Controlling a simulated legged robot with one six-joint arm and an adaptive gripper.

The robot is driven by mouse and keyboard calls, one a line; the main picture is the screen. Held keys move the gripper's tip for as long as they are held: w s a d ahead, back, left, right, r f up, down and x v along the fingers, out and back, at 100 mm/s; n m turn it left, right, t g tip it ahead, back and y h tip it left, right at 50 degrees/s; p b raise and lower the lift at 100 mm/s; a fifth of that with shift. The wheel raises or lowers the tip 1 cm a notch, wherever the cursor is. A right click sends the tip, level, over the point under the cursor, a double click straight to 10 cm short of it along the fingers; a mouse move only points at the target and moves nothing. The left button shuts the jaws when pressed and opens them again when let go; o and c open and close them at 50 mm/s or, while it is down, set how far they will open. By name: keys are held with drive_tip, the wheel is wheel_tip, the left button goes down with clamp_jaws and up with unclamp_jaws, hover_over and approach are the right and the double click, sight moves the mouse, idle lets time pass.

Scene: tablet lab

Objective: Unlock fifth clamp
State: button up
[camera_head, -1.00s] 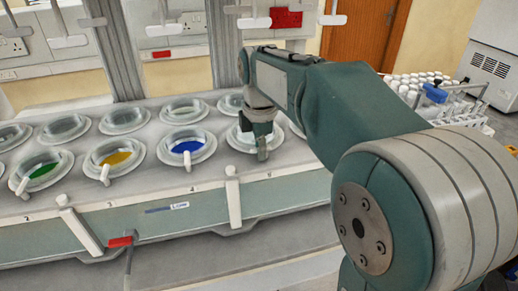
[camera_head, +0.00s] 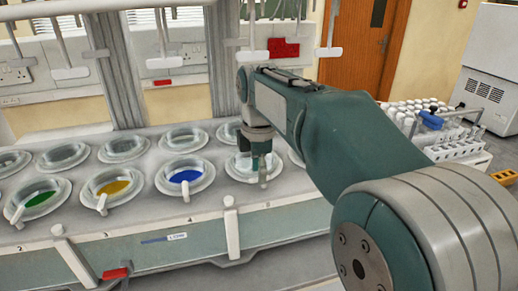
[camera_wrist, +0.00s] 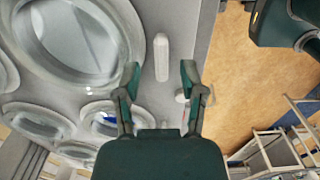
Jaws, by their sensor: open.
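In the wrist view, my gripper (camera_wrist: 160,70) is open, one finger on each side, above the front strip of the bench. A white clamp handle (camera_wrist: 162,57) lies upright in the picture between and just beyond the fingertips, beside a large clear round vessel (camera_wrist: 85,40). I cannot tell whether the fingers touch it.
Yellow (camera_head: 113,187) and green (camera_head: 38,198) vessels stand further left. A white post (camera_head: 231,230) rises at the bench's front edge. White paddles (camera_head: 254,56) hang above the back row. A rack of white-capped tubes (camera_head: 430,115) stands to the right. Floor (camera_wrist: 255,100) is right of the bench.

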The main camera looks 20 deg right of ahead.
wheel_tip(320, 180, up, 9)
drive_tip(key=shift+r, duration=0.2)
idle(0.3)
drive_tip(key=s+f+m+t, duration=0.2)
drive_tip(key=s+f+m, duration=0.5)
drive_tip(key=s+m, duration=0.2)
drive_tip(key=s+d+f+m+t, duration=0.1)
drive_tip(key=s+f+m+t, duration=0.2)
drive_tip(key=s+f+m, duration=0.5)
drive_tip(key=s+m, duration=0.1)
drive_tip(key=s, duration=0.2)
drive_tip(key=shift+s+f+t, duration=0.2)
drive_tip(key=shift+t, duration=0.1)
